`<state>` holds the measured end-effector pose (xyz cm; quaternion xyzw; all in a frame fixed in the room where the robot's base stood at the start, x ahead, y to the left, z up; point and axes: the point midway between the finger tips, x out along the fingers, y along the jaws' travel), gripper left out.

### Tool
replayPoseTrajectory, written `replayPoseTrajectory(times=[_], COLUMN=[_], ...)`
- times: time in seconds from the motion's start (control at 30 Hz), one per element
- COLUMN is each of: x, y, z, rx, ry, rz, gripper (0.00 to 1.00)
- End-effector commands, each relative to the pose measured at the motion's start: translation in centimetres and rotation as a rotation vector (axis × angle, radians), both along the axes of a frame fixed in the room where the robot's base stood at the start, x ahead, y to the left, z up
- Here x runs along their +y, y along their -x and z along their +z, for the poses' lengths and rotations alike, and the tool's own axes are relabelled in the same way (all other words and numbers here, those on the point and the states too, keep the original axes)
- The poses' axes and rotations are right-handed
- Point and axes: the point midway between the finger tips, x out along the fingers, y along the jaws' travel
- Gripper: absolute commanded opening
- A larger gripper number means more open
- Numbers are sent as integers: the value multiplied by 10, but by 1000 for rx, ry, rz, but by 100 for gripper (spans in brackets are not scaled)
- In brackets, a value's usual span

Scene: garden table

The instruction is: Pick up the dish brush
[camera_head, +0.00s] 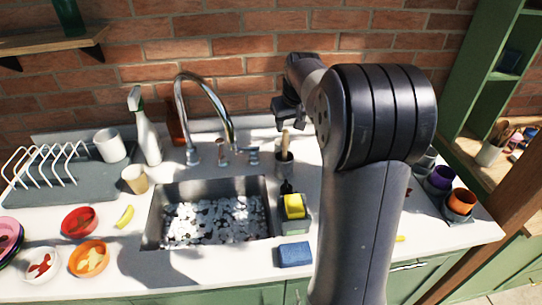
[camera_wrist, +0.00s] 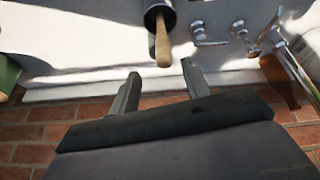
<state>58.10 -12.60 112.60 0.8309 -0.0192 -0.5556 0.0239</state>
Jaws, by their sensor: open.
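The dish brush shows as a wooden handle (camera_head: 285,141) standing up out of a dark grey cup (camera_head: 284,165) behind the sink's right corner. Its head is hidden inside the cup. My gripper (camera_head: 286,112) is above the handle in the head view, partly hidden by my arm. In the wrist view the two fingers (camera_wrist: 160,72) are apart, with nothing between them held. The wooden handle (camera_wrist: 163,42) points toward the gap between the fingertips, with its end close to them. I cannot tell the exact distance.
A chrome faucet (camera_head: 205,100) and sink (camera_head: 155,220) are left of the cup. A caddy with a yellow sponge (camera_head: 294,206) and a blue sponge (camera_head: 295,254) sit in front. A spray bottle (camera_head: 146,130) stands farther left. The brick wall (camera_head: 250,60) is close behind.

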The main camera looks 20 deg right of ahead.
Motion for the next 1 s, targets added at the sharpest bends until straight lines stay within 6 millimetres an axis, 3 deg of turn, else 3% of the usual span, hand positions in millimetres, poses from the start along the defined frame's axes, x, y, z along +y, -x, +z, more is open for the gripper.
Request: replayPoseTrajectory(times=[0.2,0.43,0.7,1.0], x=[-1,0,2,2], y=[-13,-18,-30,-34], z=[-32,-48,-83,-91], rx=[3,3,3,-1], ry=[-1,0,-1,0], rz=[1,2,1,1], gripper=[45,45,45,45])
